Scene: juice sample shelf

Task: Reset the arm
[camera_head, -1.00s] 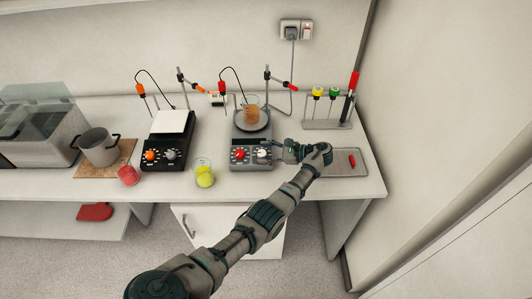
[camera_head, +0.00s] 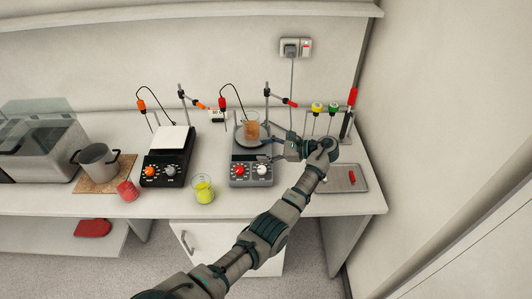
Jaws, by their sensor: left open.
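My left arm (camera_head: 255,238) reaches up from the bottom over the front edge of the bench. Its left gripper (camera_head: 268,149) is open and points left, just right of the right-hand hot plate stirrer (camera_head: 251,176). A glass beaker with orange-brown liquid (camera_head: 250,129) stands on that stirrer's plate, beyond and left of the fingertips. The fingers look empty. I cannot tell how far they are from the plate's edge. My right gripper is not in view.
Beakers of yellow (camera_head: 203,190) and red (camera_head: 127,191) liquid stand near the front edge. Left are a second stirrer (camera_head: 167,172), a grey pot (camera_head: 96,162) and a glass-lidded machine (camera_head: 40,145). A grey tray (camera_head: 340,181) and a rack (camera_head: 318,138) are right.

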